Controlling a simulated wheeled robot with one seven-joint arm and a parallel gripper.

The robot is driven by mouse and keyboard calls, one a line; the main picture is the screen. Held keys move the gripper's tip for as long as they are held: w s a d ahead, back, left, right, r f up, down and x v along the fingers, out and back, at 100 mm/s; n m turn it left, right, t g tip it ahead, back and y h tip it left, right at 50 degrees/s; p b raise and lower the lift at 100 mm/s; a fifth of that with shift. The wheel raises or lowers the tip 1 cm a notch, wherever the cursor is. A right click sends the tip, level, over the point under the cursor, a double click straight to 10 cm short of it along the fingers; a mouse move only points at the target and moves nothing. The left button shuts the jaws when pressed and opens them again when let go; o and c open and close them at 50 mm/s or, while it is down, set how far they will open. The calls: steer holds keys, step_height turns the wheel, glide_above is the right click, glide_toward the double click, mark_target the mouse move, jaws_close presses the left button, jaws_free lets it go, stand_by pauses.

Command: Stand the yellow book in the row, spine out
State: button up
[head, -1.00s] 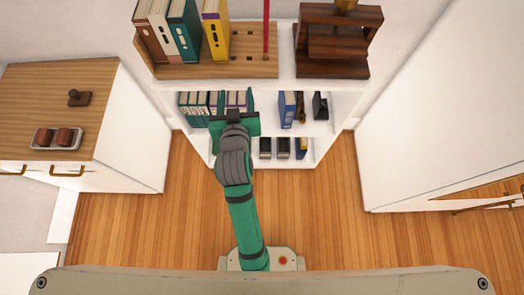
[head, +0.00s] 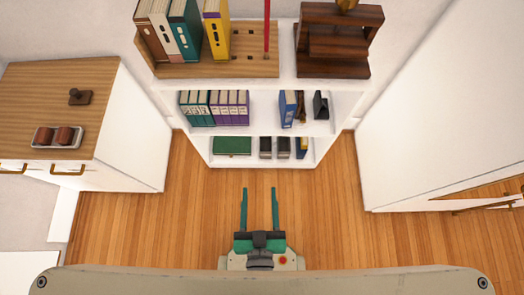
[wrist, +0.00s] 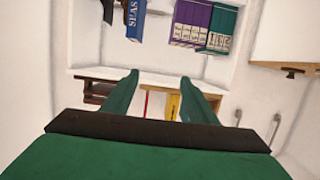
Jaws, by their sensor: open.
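The yellow book (head: 216,38) stands on the wooden rack (head: 190,70) on the shelf unit's top, a label and dark hole on its front face. A small gap separates it from the row of brown, white and teal books (head: 184,32) to its left. My gripper (head: 259,190) is open and empty, low in front of the shelf unit and well away from the book. In the wrist view, which looks upside down, a narrow yellow strip (wrist: 173,106) shows between the open fingers (wrist: 158,78); I cannot tell if it is the same book.
A red rod (head: 266,28) stands right of the yellow book, with empty slots between. A dark wooden stand (head: 335,40) is farther right. Teal and purple books (head: 213,108) fill the middle shelf's left. A cabinet (head: 110,130) stands left, a white unit (head: 430,110) right; floor between is clear.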

steer(key=v, duration=0.4)
steer(key=shift+d+r, duration=0.1)
steer(key=shift+d, duration=0.2)
